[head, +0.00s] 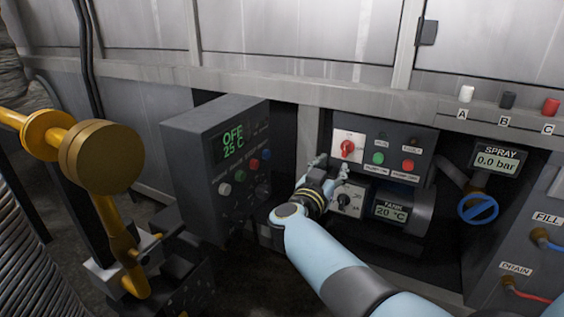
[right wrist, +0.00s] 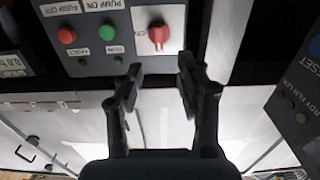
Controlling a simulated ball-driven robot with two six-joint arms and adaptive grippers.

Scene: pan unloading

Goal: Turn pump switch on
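The pump control panel (head: 391,139) is a dark grey box. It carries a red rotary knob (head: 347,148) on a pale plate, a green button (head: 378,157) and a red button (head: 408,165). In the right wrist view, upside down, the green button (right wrist: 107,33) is labelled PUMP ON and the red button (right wrist: 66,36) PUMP OFF. The red knob (right wrist: 158,36) lies ahead, between the finger directions. My right gripper (head: 330,167) is open and empty, just in front of and below the knob, and looks apart from it in the right wrist view (right wrist: 160,68). My left gripper is not in view.
A control box (head: 218,160) reading OFF 25 C stands close left of my right gripper. Below the panel are a black knob (head: 345,199) and a tank display (head: 391,210). A blue valve wheel (head: 478,208) is at right, a brass-capped yellow pipe (head: 101,157) at left.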

